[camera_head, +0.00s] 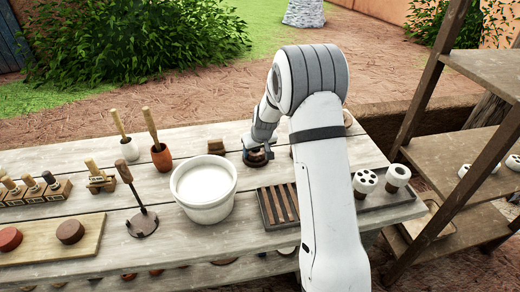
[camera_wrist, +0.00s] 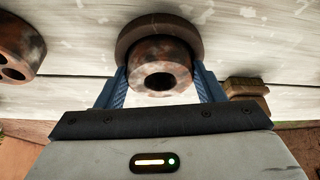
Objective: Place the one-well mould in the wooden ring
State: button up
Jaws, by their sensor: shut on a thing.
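The one-well mould (camera_wrist: 160,65) is a mottled brown, rusty cylinder with one round hole. My gripper (camera_wrist: 162,85) is shut on it, one blue finger on each side. The wooden ring (camera_wrist: 140,32) is dark brown and round, directly behind the mould in the wrist view. The mould covers part of the ring; I cannot tell whether it is seated in it or just above. In the head view my gripper (camera_head: 259,147) is low over the table's back part, at the ring (camera_head: 257,158), and the mould is hard to make out.
A brown mould with several wells (camera_wrist: 16,48) stands left in the wrist view. A wooden block (camera_wrist: 247,92) lies right. In the head view a white bucket (camera_head: 204,188), a slatted rack (camera_head: 279,206) and white moulds (camera_head: 368,180) stand nearer. A wooden shelf (camera_head: 460,195) rises at the right.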

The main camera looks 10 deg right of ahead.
jog(key=o, duration=1.2)
jog(key=shift+r, duration=0.1)
jog(key=a+v, duration=0.1)
jog(key=v, duration=1.1)
jog(key=s+r+m+g, duration=0.1)
jog(key=s+r, duration=0.2)
jog(key=s, duration=1.3)
jog(key=s+d+r+m, duration=0.1)
jog(key=s+r, duration=0.2)
jog(key=s, duration=1.4)
jog(key=shift+d+r+g+h+b, duration=0.25)
jog(key=shift+d+g+h+b, duration=0.05)
jog(key=shift+g+h, duration=0.1)
